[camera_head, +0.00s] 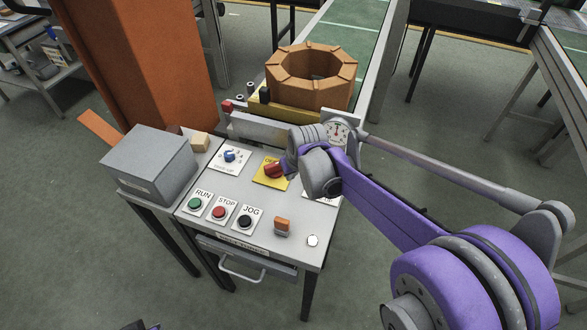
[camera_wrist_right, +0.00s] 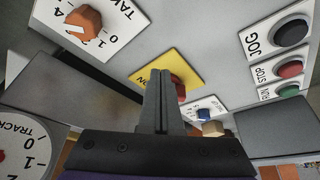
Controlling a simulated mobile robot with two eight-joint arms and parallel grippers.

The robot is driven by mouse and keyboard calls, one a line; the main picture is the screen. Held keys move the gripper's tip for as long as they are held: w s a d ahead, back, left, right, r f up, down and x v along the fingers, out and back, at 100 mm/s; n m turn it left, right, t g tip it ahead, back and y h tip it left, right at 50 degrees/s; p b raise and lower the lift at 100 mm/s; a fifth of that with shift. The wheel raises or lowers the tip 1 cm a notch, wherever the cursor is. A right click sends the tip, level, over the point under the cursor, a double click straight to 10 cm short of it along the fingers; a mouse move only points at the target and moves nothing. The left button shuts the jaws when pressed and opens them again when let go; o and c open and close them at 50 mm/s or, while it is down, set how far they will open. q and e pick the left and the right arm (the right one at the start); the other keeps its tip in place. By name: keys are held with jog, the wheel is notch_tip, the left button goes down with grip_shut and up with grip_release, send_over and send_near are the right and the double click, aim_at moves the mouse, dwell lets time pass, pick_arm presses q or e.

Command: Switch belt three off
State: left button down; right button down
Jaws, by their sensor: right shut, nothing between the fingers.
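The control desk (camera_head: 255,190) carries several controls; I cannot read a belt number on any of them. A red rotary switch (camera_head: 274,170) sits on a yellow plate (camera_head: 268,181); in the right wrist view the switch (camera_wrist_right: 179,88) is partly behind my fingers, and the plate (camera_wrist_right: 160,68) reads "ON". My right gripper (camera_head: 289,167) is shut and empty, its tips (camera_wrist_right: 162,78) right beside the red switch. I cannot tell whether they touch it. The switch's exact setting is hidden.
RUN (camera_head: 195,203), STOP (camera_head: 219,212) and JOG (camera_head: 245,221) buttons line the front. A blue knob (camera_head: 230,156) is to the left. An orange dial (camera_wrist_right: 84,21) and a gauge (camera_head: 337,132) are near my arm. A grey box (camera_head: 150,165) and a brick-coloured ring (camera_head: 312,75) stand around.

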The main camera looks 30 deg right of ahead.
aim_at(275, 168)
jog(key=shift+x, duration=1.1)
jog(key=shift+w+d, duration=0.1)
jog(key=shift+w, duration=1.9)
